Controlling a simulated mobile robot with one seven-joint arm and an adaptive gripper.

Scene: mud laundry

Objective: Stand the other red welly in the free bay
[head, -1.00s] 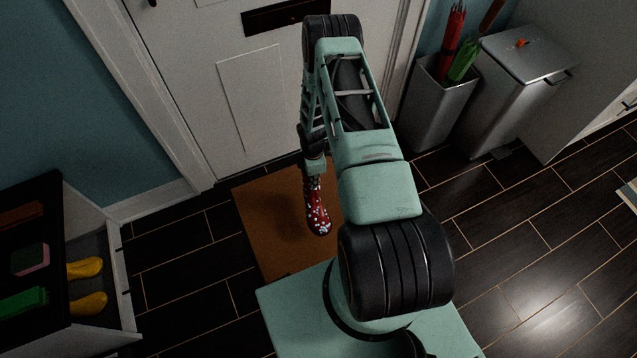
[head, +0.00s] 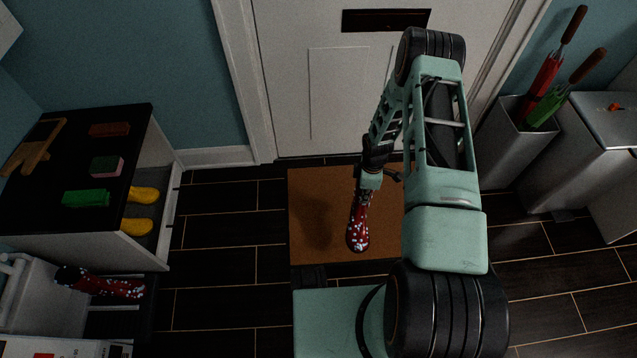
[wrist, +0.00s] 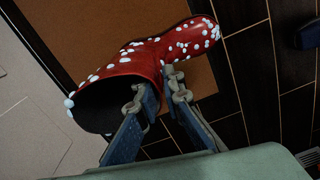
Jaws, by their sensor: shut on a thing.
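A red welly with white spots (head: 358,232) hangs from my gripper (head: 368,182) above the brown doormat. In the wrist view, both fingers of my gripper (wrist: 160,98) are shut on the boot's shaft near its dark open top; its toe points up and right (wrist: 190,38). Another red spotted welly (head: 112,286) is at the lower left, its dark end to the left, beside white rails; I cannot tell whether it stands or lies. Two yellow wellies (head: 143,195) (head: 136,227) show their toes in the black-topped unit (head: 120,130). I cannot make out the free bay clearly.
On the unit's top lie a wooden brush (head: 35,148), a brown block (head: 109,129), a pink-green sponge (head: 106,166) and a green brush (head: 87,198). Dark floor (head: 225,240) between unit and doormat (head: 310,215) is clear. Metal bins (head: 595,150) stand right.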

